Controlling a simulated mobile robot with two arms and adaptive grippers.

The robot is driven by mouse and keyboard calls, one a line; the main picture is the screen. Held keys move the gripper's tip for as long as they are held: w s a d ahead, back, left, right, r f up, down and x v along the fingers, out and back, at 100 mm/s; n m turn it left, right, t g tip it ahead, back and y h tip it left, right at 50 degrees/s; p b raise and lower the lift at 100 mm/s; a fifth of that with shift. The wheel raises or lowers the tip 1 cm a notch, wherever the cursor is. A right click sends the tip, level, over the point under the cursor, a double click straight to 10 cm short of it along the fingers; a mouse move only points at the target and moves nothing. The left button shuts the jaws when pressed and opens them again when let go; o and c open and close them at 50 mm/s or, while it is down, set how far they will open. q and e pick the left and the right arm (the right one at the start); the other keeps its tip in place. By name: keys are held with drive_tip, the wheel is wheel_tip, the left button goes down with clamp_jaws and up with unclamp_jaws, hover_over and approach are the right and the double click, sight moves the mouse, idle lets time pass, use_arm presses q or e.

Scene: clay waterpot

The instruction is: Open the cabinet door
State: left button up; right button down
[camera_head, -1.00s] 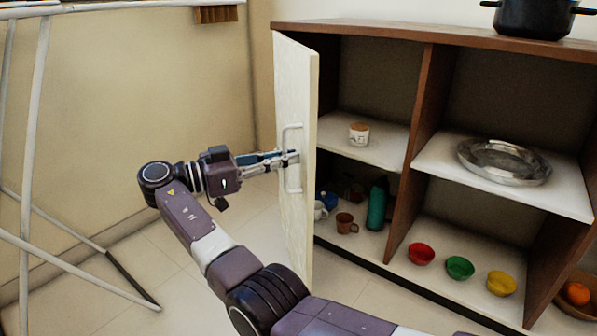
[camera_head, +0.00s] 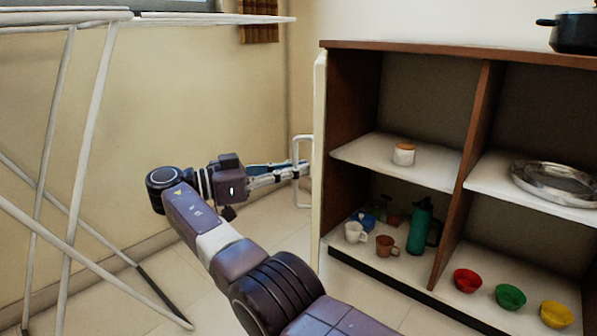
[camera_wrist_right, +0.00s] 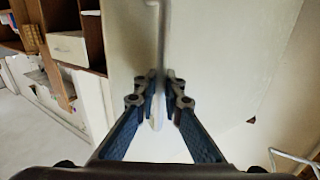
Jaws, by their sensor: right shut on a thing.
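The white cabinet door (camera_head: 319,160) stands swung open at the left side of the brown cabinet (camera_head: 440,50), seen almost edge-on in the head view. Its pale bar handle (camera_head: 297,172) sticks out on the left face. My right gripper (camera_head: 303,167) is at the handle, with its fingers closed around the bar. In the right wrist view the two fingers (camera_wrist_right: 160,85) pinch the vertical handle, and the door face (camera_wrist_right: 225,60) fills the right side. My left gripper is not in view.
The open compartment holds a small jar (camera_head: 403,154), mugs (camera_head: 355,232) and a teal bottle (camera_head: 420,226). Bowls (camera_head: 510,296) and a metal dish (camera_head: 555,183) are on the right. A white drying rack (camera_head: 75,150) stands at left. A pot (camera_head: 577,34) sits on top.

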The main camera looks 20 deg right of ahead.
drive_tip(key=shift+f, duration=0.1)
drive_tip(key=c, duration=2.1)
unclamp_jaws()
